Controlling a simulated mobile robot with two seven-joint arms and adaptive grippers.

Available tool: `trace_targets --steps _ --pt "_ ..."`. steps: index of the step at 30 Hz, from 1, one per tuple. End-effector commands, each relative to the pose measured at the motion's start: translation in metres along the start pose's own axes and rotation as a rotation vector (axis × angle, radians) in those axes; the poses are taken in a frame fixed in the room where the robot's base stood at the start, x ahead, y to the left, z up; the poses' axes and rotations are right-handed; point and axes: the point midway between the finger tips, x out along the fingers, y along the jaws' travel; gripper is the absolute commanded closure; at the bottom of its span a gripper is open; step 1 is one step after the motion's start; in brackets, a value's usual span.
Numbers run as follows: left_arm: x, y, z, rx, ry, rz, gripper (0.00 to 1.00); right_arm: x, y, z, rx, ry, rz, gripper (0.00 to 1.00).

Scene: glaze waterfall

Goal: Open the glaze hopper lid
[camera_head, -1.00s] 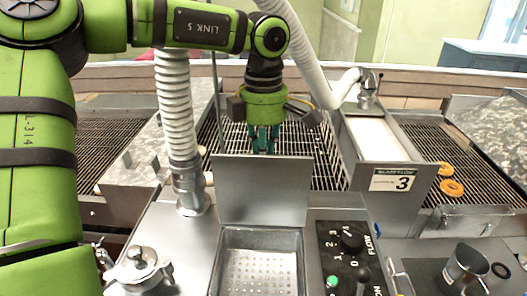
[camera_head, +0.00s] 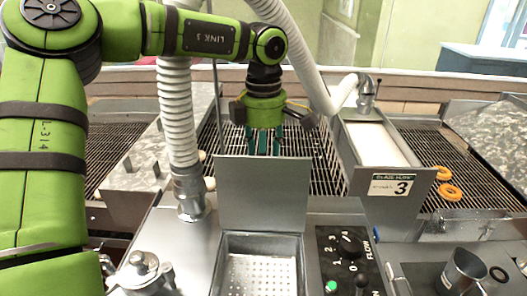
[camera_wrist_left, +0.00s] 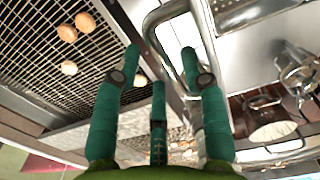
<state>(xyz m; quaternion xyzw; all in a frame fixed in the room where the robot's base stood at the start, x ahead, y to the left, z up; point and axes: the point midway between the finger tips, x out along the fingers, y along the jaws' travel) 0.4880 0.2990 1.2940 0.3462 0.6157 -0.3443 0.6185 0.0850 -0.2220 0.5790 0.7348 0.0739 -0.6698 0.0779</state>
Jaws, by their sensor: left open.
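A flat metal plate (camera_head: 264,193), which looks like the hopper lid, stands upright at the back edge of a square basin with a perforated bottom (camera_head: 262,274). The basin is uncovered. My left gripper (camera_head: 265,142) points down behind the plate, its lower finger parts partly hidden by it. In the left wrist view its teal fingers (camera_wrist_left: 160,85) are spread open, with a bent metal bar (camera_wrist_left: 153,30) passing near them. I cannot tell whether they touch it. My right gripper is not in view.
A white hose (camera_head: 177,110) stands left of the plate. A channel of white glaze (camera_head: 380,142) with a "3" plate lies to the right. A control panel (camera_head: 350,262), a metal cup (camera_head: 463,270) and a knobbed round lid (camera_head: 138,268) stand in front. Orange rings (camera_head: 448,190) lie on the right grate.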

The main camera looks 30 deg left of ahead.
Motion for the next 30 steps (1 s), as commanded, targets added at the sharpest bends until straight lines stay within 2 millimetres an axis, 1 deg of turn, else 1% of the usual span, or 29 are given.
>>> trace_targets --steps 8,11,24,30 --pt "0.001 -0.001 0.0 0.0 0.001 -0.003 0.57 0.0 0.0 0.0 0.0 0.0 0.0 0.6" --pt "-0.001 -0.001 0.0 0.0 0.001 -0.003 0.57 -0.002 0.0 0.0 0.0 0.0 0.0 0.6" --pt "-0.046 -0.001 0.0 0.0 0.003 -0.003 0.57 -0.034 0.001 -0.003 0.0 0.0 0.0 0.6" --pt "-0.064 0.0 0.0 0.001 0.001 -0.002 0.57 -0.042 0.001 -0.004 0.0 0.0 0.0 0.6"
